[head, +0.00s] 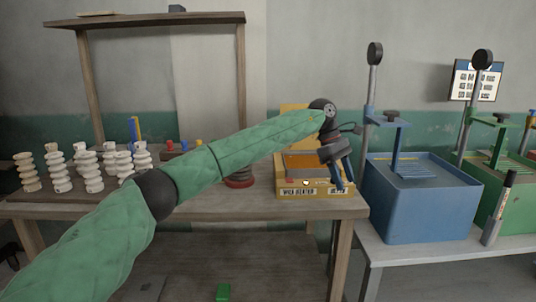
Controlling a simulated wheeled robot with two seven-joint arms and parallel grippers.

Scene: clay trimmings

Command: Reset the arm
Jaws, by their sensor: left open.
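My left arm, in a green padded sleeve, reaches across the head view from the lower left. My left gripper (346,188) points downward at the arm's end, in front of the right side of a yellow box (290,190) on the wooden table. It is open, and I see nothing held in it. I cannot tell whether it touches the box. The arm hides part of the tabletop and some things behind it. My right gripper is not in view.
The wooden table (265,207) carries several pale ribbed pieces (60,168) at left. At right, a blue bin (415,205) and a green bin (500,205) with upright posts stand on a grey bench (400,250). A black-and-white marker-like object (497,210) leans there. A small green block (223,291) lies low.

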